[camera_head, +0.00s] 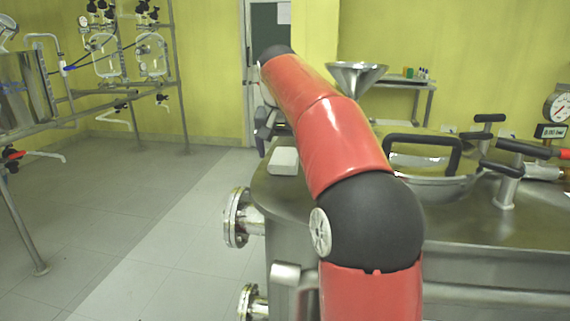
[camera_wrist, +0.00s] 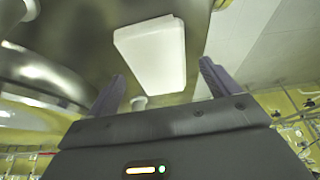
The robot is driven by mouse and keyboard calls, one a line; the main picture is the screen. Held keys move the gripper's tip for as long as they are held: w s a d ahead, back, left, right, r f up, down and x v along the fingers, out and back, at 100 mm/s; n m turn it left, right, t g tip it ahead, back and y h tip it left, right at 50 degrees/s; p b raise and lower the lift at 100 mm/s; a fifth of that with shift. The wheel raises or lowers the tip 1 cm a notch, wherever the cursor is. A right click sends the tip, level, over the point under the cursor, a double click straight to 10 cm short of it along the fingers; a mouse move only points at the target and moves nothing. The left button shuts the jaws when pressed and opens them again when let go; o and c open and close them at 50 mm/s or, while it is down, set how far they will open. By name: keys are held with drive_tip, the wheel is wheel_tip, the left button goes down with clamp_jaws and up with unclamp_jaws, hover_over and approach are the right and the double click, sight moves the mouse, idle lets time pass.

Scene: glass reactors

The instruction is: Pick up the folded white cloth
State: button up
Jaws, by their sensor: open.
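The folded white cloth (camera_head: 284,161) lies on the steel top of the reactor vessel, near its left edge. In the wrist view the cloth (camera_wrist: 152,55) is a pale flat block ahead of the fingers and roughly between their lines. My gripper (camera_wrist: 160,85) is open, with one dark finger on each side and nothing held. In the head view my gripper (camera_head: 266,130) is partly hidden by my red arm and shows just above and left of the cloth. I cannot tell whether the fingers touch it.
The steel vessel top (camera_head: 460,225) carries a round lid with a black handle (camera_head: 424,146), clamps and a pressure gauge (camera_head: 558,107). A steel funnel (camera_head: 356,76) stands behind my arm. Flanged pipes (camera_head: 240,217) stick out at the left. The floor (camera_head: 150,220) to the left is clear.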

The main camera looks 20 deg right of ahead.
sight(284, 156)
drive_tip(key=shift+w+d+f, duration=0.1)
drive_tip(key=shift+w+f, duration=0.05)
drive_tip(key=shift+f, duration=0.25)
drive_tip(key=c, duration=1.1)
drive_tip(key=shift+o, duration=0.2)
drive_tip(key=shift+r, duration=0.1)
wheel_tip(284, 156, up, 8)
drive_tip(key=shift+f+p, duration=0.1)
drive_tip(key=shift+p, duration=0.9)
drive_tip(key=shift+r, duration=1.05)
